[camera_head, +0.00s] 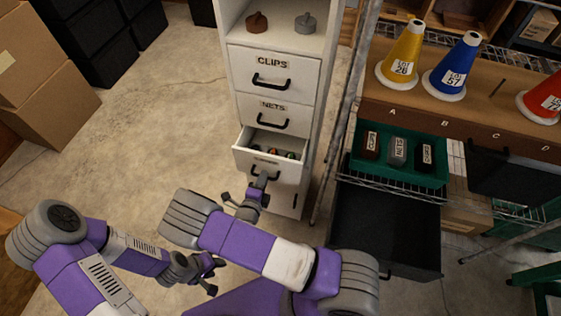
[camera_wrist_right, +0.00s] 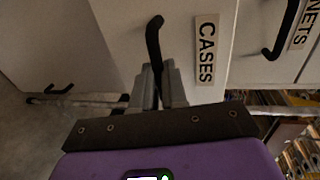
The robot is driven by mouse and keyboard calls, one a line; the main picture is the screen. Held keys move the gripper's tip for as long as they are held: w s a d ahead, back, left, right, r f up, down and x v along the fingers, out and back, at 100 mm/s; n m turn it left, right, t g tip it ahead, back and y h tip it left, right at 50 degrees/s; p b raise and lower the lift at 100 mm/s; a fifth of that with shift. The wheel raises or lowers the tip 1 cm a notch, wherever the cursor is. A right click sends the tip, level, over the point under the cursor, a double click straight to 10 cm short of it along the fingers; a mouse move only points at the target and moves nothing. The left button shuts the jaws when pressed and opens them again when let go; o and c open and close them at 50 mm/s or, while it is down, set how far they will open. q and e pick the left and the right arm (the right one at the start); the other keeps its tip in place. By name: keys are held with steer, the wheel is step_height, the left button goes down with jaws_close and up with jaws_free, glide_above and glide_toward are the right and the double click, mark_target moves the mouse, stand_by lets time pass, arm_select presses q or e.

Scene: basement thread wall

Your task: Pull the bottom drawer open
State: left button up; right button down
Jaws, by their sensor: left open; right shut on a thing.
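The white cabinet has drawers labelled CLIPS and NETS, both closed. Below them the bottom drawer (camera_head: 243,159), labelled CASES in the right wrist view (camera_wrist_right: 180,50), stands partly open with small dark and coloured items inside. My right gripper (camera_head: 260,181) is at its front, with its fingers (camera_wrist_right: 158,88) closed on the black drawer handle (camera_wrist_right: 153,38). The handle is partly hidden by the gripper in the head view. My left gripper (camera_head: 214,274) is open and empty, low and left of the cabinet, apart from it.
A panel with a dark handle (camera_head: 294,200) is below the drawer. To the right are a dark bin (camera_head: 385,225), a green tray (camera_head: 362,172) of labelled blocks, and a shelf with cones (camera_head: 402,58). Cardboard boxes (camera_head: 45,95) stand left; the floor between is clear.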

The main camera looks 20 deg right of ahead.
steer(key=f+p+v, duration=0.1)
steer(key=f+v, duration=0.1)
steer(key=v, duration=0.7)
steer(key=shift+s+a, duration=0.3)
steer(key=c, duration=1.2)
jaws_free()
steer(key=shift+r, duration=0.15)
